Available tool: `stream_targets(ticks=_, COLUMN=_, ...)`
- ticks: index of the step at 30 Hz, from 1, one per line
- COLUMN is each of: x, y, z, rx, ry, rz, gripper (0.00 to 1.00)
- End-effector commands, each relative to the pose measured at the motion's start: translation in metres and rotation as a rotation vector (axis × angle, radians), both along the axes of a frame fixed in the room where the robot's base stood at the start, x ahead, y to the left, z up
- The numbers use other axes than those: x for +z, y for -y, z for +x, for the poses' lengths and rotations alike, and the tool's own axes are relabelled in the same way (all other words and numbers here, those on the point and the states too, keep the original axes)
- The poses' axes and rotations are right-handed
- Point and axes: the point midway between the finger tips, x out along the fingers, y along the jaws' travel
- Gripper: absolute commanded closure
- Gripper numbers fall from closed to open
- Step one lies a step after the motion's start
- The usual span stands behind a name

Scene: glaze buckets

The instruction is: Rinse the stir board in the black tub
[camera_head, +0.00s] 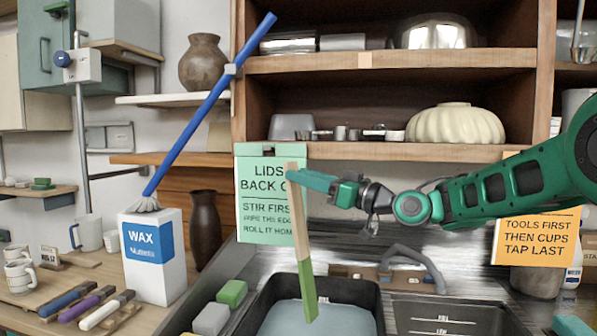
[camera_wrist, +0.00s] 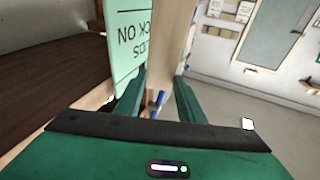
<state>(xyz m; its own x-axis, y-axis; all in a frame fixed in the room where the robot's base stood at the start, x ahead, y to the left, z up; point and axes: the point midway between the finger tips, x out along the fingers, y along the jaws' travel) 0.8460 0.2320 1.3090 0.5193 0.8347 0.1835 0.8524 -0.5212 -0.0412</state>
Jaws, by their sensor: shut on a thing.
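The stir board (camera_head: 301,230) is a long, flat, pale wooden strip with a green lower end. My gripper (camera_head: 294,178) is shut on it near its top and holds it almost upright, slightly tilted. In the wrist view the board (camera_wrist: 168,40) stands between the two fingers (camera_wrist: 162,98). The black tub (camera_head: 362,291) is at the bottom of the head view and holds grey-blue liquid (camera_head: 340,320). The board's green tip overlaps the liquid in the picture; I cannot tell whether it touches it.
A second black basin (camera_head: 450,318) with a marked wall is right of the tub. Green and grey blocks (camera_head: 222,305) lie to its left. A green sign (camera_head: 258,205) hangs behind the board. A white wax box (camera_head: 153,255) and a blue-handled brush (camera_head: 205,110) stand at left.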

Motion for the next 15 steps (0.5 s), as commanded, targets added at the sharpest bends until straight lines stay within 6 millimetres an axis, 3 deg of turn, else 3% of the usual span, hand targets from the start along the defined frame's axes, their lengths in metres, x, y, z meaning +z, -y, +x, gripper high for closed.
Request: stream_targets(ticks=15, x=-0.043, y=0.005, z=-0.006, rx=0.000, ry=-0.002, rz=0.001, gripper=0.96)
